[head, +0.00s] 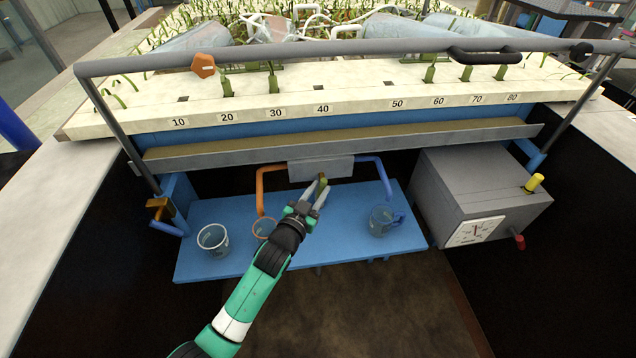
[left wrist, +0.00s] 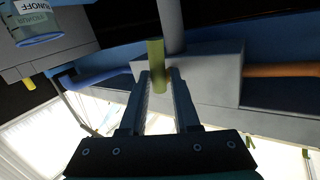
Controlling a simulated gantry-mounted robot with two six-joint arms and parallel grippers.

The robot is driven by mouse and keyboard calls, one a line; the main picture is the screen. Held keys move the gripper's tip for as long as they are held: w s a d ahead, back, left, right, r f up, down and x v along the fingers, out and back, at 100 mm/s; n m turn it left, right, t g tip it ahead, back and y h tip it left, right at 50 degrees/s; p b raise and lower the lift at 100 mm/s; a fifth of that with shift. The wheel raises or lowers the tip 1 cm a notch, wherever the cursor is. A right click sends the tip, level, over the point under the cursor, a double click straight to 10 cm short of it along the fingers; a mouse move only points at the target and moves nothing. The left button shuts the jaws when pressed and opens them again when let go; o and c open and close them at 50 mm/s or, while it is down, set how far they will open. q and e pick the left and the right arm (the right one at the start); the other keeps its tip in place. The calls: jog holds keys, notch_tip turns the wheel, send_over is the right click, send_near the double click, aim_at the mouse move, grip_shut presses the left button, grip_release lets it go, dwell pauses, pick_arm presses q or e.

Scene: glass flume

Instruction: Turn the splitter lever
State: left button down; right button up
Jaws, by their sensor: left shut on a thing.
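The splitter is a small grey box (head: 321,168) under the flume's front edge. An orange pipe (head: 262,185) leaves its left side and a blue pipe (head: 380,172) its right side. The olive-green splitter lever (head: 323,181) is at the box's front. My left gripper (head: 317,190) reaches up to it and is shut on the lever. In the left wrist view, the lever (left wrist: 155,52) stands between the fingertips of the left gripper (left wrist: 160,82), in front of the grey box (left wrist: 215,75). My right gripper is not in view.
A blue shelf (head: 330,250) below holds a clear cup (head: 213,240) at the left, an orange-rimmed cup (head: 262,228) partly behind my arm, and a blue-handled cup (head: 381,222). A grey box with a dial (head: 480,195) stands right. A steel rail (head: 340,48) crosses above.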

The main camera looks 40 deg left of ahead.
pick_arm(q)
jog(key=r+m+g+p, duration=0.1)
jog(key=m+p, duration=0.1)
jog(key=p, duration=0.2)
jog(key=shift+d+r, duration=0.1)
jog(key=shift+r, duration=0.1)
jog(key=shift+r+m+g+p, duration=0.1)
jog(key=shift+m+g+p, duration=0.7)
jog(key=shift+p, duration=0.55)
jog(key=c, duration=0.9)
grip_release()
jog(key=shift+o, duration=0.8)
jog(key=shift+w+f, duration=0.15)
jog(key=shift+f, duration=0.15)
jog(key=shift+s, duration=0.2)
